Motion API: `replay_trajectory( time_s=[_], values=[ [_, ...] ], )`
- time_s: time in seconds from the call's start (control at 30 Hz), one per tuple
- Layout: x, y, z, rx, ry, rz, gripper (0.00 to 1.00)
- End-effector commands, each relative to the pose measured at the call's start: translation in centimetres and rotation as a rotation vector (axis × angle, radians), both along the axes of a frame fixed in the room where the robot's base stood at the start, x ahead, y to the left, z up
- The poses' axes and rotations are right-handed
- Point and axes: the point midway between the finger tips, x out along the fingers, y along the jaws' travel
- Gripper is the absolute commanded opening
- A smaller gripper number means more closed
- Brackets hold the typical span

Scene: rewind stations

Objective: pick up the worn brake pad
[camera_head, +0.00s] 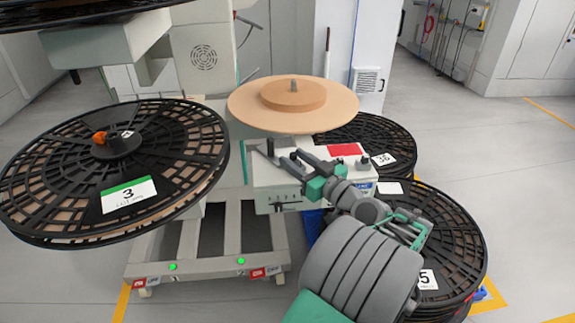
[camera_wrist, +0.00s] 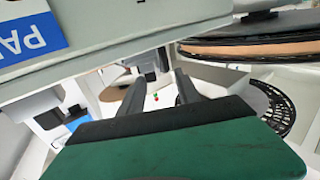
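I cannot make out the worn brake pad in either view. My gripper (camera_head: 277,160) reaches over a white machine box (camera_head: 275,198) below the tan disc. In the wrist view my gripper (camera_wrist: 160,90) shows two dark fingers standing apart, with no held thing visible between them. A pale panel with a blue label (camera_wrist: 30,38) lettered "PA" fills the upper left of that view, close to the camera. My wrist and arm cover part of the box in the head view.
A tan disc (camera_head: 245,105) sits on a spindle just behind my gripper. A black reel marked 3 (camera_head: 60,165) stands at the left. More black reels (camera_head: 455,225) lie at the right, partly behind my arm. Grey floor (camera_head: 510,180) is open farther right.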

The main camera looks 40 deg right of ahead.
Motion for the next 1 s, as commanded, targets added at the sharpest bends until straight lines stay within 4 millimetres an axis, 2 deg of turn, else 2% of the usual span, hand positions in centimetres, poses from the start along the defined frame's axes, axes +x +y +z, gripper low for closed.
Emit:
replay_trajectory(
  time_s=[0.03, 0.17, 0.4, 0.63, 1.0],
  values=[
    [0.4, -0.3, 0.4, 0.003, 0.002, -0.006, 0.4],
    [1.3, -1.2, -0.1, -0.001, 0.003, -0.027, 0.4],
    [5.1, -1.6, -0.2, 0.0, 0.005, -0.033, 0.4],
    [5.3, -1.6, 0.0, 0.001, 0.005, -0.034, 0.4],
    [5.4, -1.5, 0.0, 0.001, 0.005, -0.032, 0.1]
  ],
)
